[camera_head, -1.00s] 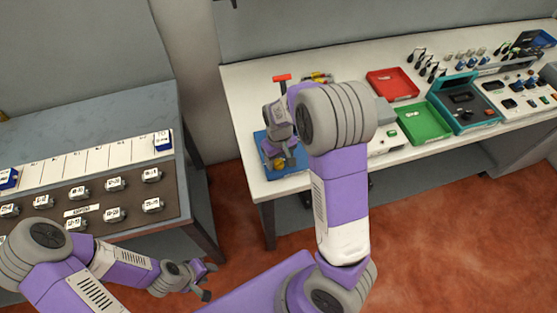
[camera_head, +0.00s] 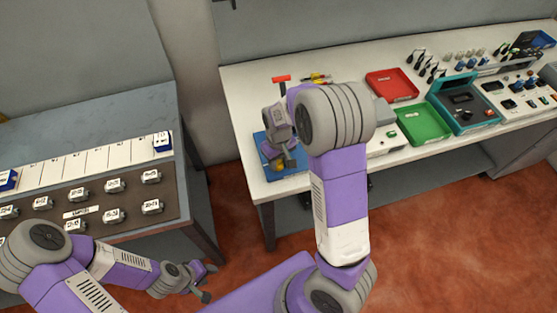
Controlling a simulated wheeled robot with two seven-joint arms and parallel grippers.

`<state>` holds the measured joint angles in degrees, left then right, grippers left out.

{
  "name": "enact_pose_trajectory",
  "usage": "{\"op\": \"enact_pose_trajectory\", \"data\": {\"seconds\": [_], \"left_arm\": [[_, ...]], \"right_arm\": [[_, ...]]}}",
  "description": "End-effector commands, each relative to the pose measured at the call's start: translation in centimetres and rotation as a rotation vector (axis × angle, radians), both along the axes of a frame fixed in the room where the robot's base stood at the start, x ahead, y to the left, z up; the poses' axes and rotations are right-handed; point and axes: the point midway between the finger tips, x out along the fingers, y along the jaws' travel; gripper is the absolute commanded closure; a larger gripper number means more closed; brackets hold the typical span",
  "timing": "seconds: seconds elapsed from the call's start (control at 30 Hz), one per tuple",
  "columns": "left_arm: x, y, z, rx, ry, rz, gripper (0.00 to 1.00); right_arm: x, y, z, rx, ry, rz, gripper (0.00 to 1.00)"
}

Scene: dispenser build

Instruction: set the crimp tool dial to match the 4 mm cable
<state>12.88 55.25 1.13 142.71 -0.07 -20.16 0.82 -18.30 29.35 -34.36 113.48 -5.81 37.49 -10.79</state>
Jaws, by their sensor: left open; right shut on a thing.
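The crimp tool stands on a blue base (camera_head: 259,146) at the near left of the white bench; a red bar (camera_head: 281,78) shows behind my wrist, but I cannot tell whether it belongs to the tool. My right gripper (camera_head: 284,163) points down over the blue base and is shut on a small part there, seemingly the dial. The dial and its marks are hidden by the gripper. A small yellow part (camera_head: 279,166) shows beside the fingers. My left gripper (camera_head: 208,282) is open and empty above the floor, at the lower left. I cannot make out the 4 mm cable.
Red (camera_head: 392,84) and green (camera_head: 424,124) trays and a teal case (camera_head: 464,103) stand right on the white bench (camera_head: 240,88). Yellow-handled items (camera_head: 317,78) lie behind the tool. A grey table (camera_head: 95,112) with labelled blocks is at left, with a floor gap between.

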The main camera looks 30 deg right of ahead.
Motion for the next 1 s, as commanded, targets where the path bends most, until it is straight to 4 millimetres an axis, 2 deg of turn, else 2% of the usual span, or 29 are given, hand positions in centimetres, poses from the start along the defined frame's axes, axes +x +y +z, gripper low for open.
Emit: {"op": "enact_pose_trajectory", "data": {"seconds": [0.27, 1.0], "left_arm": [[0.00, 0.00, -0.11, 0.000, 0.000, 0.000, 0.57], [-0.01, 0.00, 0.06, 0.000, 0.000, 0.000, 0.57]], "right_arm": [[-0.01, -0.04, -0.03, 0.001, 0.000, 0.158, 0.93], [0.00, -0.02, 0.03, 0.000, 0.000, 0.815, 0.93]]}}
